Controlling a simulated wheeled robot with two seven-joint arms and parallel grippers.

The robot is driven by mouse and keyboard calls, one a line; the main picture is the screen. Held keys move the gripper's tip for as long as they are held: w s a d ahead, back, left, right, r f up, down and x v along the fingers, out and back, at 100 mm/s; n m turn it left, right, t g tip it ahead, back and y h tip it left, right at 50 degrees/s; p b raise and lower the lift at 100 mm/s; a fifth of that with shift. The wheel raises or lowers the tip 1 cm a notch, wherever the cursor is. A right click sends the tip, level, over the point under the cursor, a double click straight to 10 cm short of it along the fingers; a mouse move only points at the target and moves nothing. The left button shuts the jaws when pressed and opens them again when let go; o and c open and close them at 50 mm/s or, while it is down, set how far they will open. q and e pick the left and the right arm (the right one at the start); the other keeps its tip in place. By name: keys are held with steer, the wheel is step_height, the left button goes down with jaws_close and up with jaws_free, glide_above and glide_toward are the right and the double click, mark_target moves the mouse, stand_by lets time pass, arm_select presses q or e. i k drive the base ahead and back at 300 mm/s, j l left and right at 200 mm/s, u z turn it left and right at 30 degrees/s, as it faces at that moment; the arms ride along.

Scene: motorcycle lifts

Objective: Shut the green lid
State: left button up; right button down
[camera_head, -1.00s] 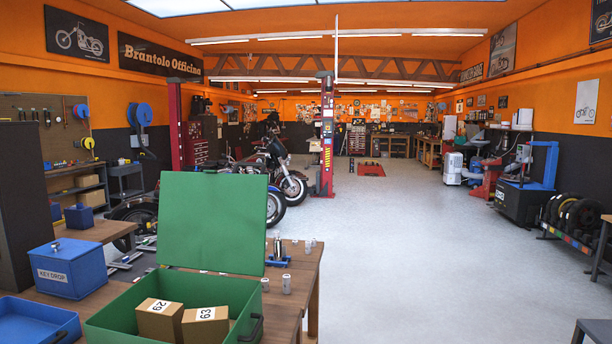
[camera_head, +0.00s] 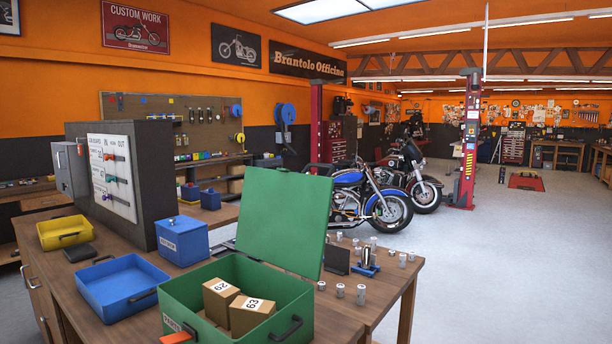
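The green lid (camera_head: 283,218) stands open and upright, leaning slightly back, at the rear edge of a green box (camera_head: 180,290) on the wooden workbench. The box is open at the top. Two cardboard boxes lie inside it, one marked 62 or 29 (camera_head: 218,298) and one marked 63 (camera_head: 250,314). A black handle (camera_head: 286,329) is on the box's right front side. The box's lower front is cut off by the picture's bottom edge. Neither of my grippers is in view.
A blue tray (camera_head: 122,285), a blue key-drop box (camera_head: 181,240) and a yellow tray (camera_head: 66,231) stand left of the green box. Several small metal cylinders (camera_head: 361,293) stand to its right. An orange-red handle-like piece (camera_head: 176,337) is at the box's front left. Open floor lies right.

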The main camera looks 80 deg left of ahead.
mark_target(284, 215)
steer(key=i+j+u, duration=0.15)
steer(key=i+u, duration=0.15)
steer(key=u, duration=0.15)
steer(key=i+u, duration=0.3)
steer(key=u, duration=0.2)
steer(key=i+u, duration=0.3)
steer(key=u, duration=0.15)
steer(key=i+l+u, duration=0.25)
steer(key=u, duration=0.2)
